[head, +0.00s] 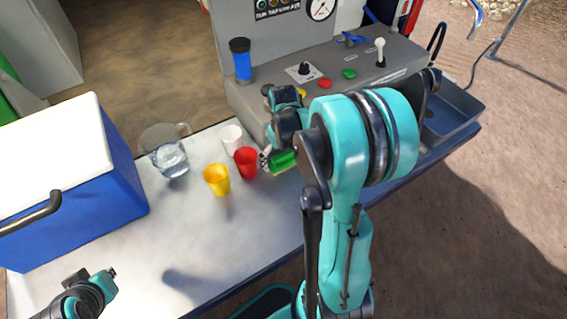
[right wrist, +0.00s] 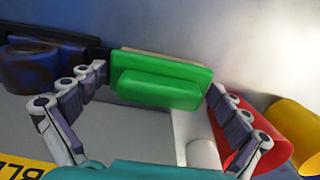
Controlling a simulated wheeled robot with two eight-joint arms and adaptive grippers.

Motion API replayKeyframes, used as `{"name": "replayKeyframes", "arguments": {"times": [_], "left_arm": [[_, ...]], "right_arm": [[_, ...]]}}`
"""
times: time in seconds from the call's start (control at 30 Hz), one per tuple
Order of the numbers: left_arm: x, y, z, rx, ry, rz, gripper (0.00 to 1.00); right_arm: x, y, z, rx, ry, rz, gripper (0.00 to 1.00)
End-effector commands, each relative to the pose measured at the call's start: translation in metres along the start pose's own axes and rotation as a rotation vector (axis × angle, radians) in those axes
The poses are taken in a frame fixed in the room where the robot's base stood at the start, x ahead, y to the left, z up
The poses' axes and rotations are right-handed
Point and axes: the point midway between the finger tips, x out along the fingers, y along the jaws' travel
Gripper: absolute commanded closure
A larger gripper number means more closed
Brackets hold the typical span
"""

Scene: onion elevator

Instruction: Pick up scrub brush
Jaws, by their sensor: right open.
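The scrub brush is a green block with a raised green grip and a thin tan edge (right wrist: 160,92). In the head view it shows as a green piece (head: 284,161) on the table beside the red cup, partly hidden by my right arm. My right gripper (right wrist: 158,80) is open, one finger at each end of the brush; I cannot tell whether they touch it. My left gripper (head: 110,273) is at the lower left of the head view, away from the brush, its jaws too small to read.
A red cup (head: 246,163), yellow cup (head: 217,179), white cup (head: 232,139) and glass pitcher (head: 170,158) stand left of the brush. The grey control console (head: 255,97) is behind. A blue cooler (head: 118,190) fills the left. The front of the table (head: 215,240) is clear.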

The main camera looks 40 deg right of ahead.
Motion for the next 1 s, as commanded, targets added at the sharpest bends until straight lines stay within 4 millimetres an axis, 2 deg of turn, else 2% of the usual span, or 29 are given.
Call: {"name": "replayKeyframes", "arguments": {"times": [0.13,0.27,0.67,0.77,0.93,0.97,1.0], "left_arm": [[-0.001,0.0,-0.001,0.0,0.0,0.0,1.0],[-0.001,0.0,-0.001,0.0,0.0,0.0,1.0],[-0.003,0.0,-0.003,0.0,0.0,0.0,1.0],[-0.008,0.0,-0.006,0.0,0.0,0.0,1.0],[-0.02,0.0,-0.014,0.0,0.0,0.0,1.0],[-0.022,0.0,-0.016,0.0,0.0,0.0,1.0],[-0.024,0.0,-0.017,0.0,0.0,0.0,1.0]], "right_arm": [[-0.002,0.0,0.0,0.0,0.0,0.0,0.03],[-0.002,0.0,0.0,0.0,0.0,0.0,0.37],[-0.007,0.0,0.0,0.0,0.001,0.0,0.37],[-0.016,0.0,0.0,0.0,0.0,0.0,0.37],[-0.045,0.0,0.0,0.0,0.0,0.0,0.37],[-0.051,0.0,0.002,0.0,0.0,0.0,0.37],[-0.054,-0.002,0.013,0.001,0.0,0.0,0.37]]}}
